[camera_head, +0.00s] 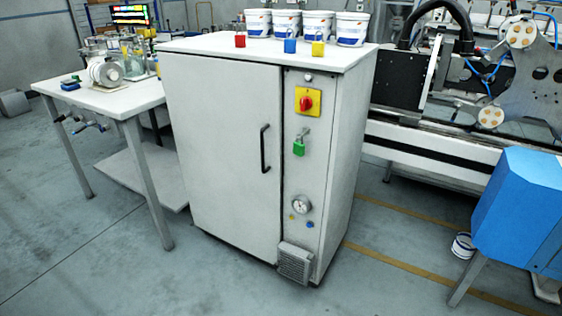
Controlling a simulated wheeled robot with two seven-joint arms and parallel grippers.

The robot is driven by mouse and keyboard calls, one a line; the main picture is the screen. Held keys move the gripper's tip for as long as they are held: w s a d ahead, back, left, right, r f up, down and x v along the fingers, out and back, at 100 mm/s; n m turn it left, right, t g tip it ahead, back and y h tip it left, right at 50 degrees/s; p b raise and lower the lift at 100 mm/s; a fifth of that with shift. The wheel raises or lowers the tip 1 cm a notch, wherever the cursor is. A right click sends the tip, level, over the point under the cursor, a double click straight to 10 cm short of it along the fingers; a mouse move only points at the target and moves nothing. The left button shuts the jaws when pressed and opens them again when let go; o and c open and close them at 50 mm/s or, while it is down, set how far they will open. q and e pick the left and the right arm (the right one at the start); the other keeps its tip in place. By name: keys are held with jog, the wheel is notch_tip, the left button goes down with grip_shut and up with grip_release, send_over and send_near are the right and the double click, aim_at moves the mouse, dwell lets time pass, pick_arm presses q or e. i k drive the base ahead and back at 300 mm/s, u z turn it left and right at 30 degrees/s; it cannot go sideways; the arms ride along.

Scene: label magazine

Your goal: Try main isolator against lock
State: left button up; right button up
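The main isolator, a red rotary knob (306,103) on a yellow plate, sits high on the right-hand strip of the front of a white cabinet (215,150). A green padlock (299,148) hangs by its metal shackle just below the yellow plate. What the shackle passes through is too small to tell. The knob's exact angle is also too small to read. Neither of my grippers shows in the head view.
On the cabinet top are red (240,40), blue (290,46) and yellow (318,49) padlocks before several white tubs (351,30). A door handle (264,149) and gauge (301,204) are on the front. A cluttered table (135,98) is left, machinery right. Floor in front is clear.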

aim_at(306, 103)
jog(key=z, duration=0.85)
jog(key=i, duration=1.05)
jog(key=u, duration=0.5)
